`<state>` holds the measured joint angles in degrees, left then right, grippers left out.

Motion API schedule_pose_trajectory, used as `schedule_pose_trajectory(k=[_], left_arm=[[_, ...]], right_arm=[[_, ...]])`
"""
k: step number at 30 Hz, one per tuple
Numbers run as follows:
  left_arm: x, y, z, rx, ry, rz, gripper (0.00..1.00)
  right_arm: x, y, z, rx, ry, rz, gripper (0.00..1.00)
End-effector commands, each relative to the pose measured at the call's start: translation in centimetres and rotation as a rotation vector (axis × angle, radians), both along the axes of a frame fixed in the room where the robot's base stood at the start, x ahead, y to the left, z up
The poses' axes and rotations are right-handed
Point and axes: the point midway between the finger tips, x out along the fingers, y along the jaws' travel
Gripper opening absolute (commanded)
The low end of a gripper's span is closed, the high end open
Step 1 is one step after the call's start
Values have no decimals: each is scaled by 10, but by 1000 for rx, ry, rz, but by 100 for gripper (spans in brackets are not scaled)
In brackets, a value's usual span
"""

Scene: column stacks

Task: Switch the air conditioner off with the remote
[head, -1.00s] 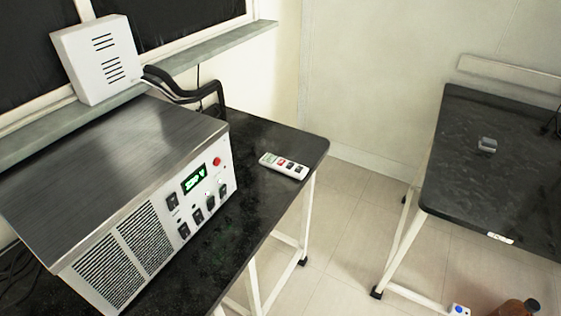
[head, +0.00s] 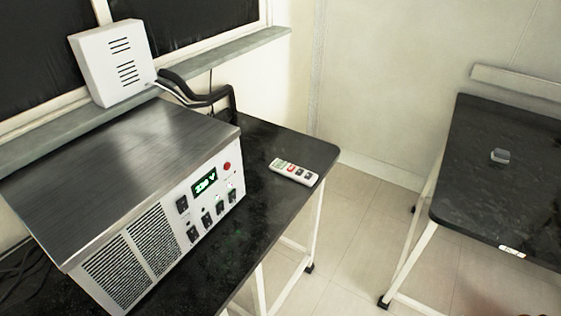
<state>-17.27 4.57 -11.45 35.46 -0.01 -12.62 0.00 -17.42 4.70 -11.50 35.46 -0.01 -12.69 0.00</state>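The white remote (head: 293,172) lies flat on the black table top (head: 262,205), near its far right corner. It has a small screen and several coloured buttons, one of them red. No air conditioner can be made out for sure. A white slotted box (head: 112,62) stands on the window sill at the upper left, and I cannot tell what it is. Neither of my grippers shows in the head view.
A large metal power unit (head: 120,180) with a lit green display fills the left of the table. Black cables (head: 205,98) run behind it. A second black table (head: 490,190) stands at the right with a small clear object (head: 500,156). Open tiled floor (head: 350,230) lies between.

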Motion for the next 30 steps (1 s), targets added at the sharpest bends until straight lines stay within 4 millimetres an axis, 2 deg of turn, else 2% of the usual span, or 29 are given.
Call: schedule_pose_trajectory(k=[11,15,17,30], left_arm=[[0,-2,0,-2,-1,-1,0],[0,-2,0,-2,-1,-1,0],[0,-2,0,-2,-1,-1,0],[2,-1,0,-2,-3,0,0]], right_arm=[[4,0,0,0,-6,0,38],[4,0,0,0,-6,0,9],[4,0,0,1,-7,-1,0],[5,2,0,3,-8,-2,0]])
